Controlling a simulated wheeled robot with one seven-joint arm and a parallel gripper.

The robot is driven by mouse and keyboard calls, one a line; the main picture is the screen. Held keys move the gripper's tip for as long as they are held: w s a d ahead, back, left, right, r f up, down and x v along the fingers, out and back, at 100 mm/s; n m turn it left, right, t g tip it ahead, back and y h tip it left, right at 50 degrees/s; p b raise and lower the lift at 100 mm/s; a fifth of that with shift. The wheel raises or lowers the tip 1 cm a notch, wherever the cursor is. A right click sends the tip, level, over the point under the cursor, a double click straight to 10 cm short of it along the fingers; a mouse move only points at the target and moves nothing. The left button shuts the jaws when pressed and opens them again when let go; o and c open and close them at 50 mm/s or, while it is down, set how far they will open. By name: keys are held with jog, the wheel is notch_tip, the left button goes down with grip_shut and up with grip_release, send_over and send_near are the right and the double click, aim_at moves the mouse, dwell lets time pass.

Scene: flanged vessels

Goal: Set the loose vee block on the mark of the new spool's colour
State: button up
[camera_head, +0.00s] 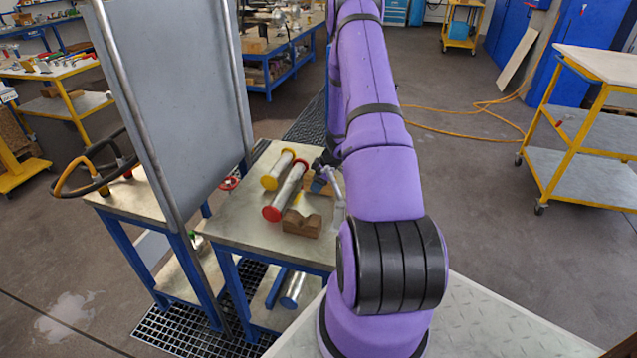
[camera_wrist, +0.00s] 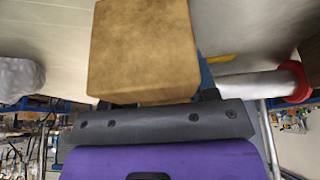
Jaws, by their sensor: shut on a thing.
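My gripper (camera_head: 324,178) is shut on a brown vee block (camera_wrist: 145,50), which fills the upper middle of the wrist view. In the head view that block (camera_head: 309,184) is partly covered by the gripper, at the right side of the bench (camera_head: 240,225). I cannot tell whether it touches the bench. Another brown vee block (camera_head: 301,224) sits nearer the front. A spool with red flanges (camera_head: 287,191) and a spool with yellow flanges (camera_head: 278,169) lie on the bench. A small yellow mark (camera_wrist: 218,58) shows beside the held block, and the red-flanged spool (camera_wrist: 255,84) is to its right.
A tall grey panel (camera_head: 170,90) stands left of the bench. A spool with a blue flange (camera_head: 292,289) lies on the lower shelf. A yellow trolley (camera_head: 590,130) stands at right, with an orange hose (camera_head: 465,135) on the floor. The bench's front left is clear.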

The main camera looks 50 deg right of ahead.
jog(key=shift+f, duration=0.3)
jog(key=o, duration=1.1)
jog(key=v, duration=1)
jog(key=shift+s+r, duration=0.1)
jog(key=shift+r, duration=0.3)
